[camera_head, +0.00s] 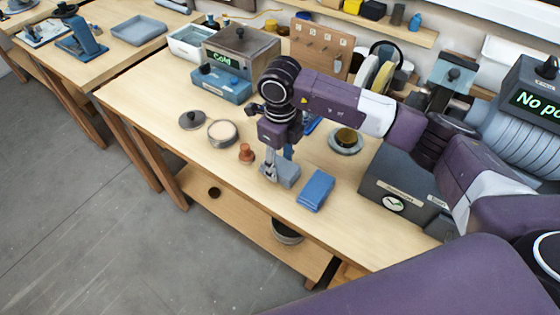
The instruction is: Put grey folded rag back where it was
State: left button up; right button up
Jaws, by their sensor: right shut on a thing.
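The grey folded rag (288,175) is a small grey-blue pad low over the front part of the workbench, right at my right gripper's fingers. My right gripper (271,174) points down and is shut on the rag. The fingers hide part of the rag, and I cannot tell whether its underside touches the bench. A blue folded cloth or block (316,190) lies just right of the rag, near the front edge. My left gripper is not in view.
A small orange-brown knobbed piece (246,153), a round tin (222,133) and a dark lid (192,120) stand left of the gripper. A dark box with a dial (400,190) stands right. A saucer (346,141) is behind. Bare bench (150,92) lies at left.

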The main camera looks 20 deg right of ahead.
aim_at(280, 165)
jog(key=shift+f, duration=0.15)
jog(key=o, duration=1.1)
jog(key=shift+r, duration=0.75)
notch_tip(280, 165, up, 11)
jog(key=b, duration=0.2)
jog(key=shift+b, duration=0.35)
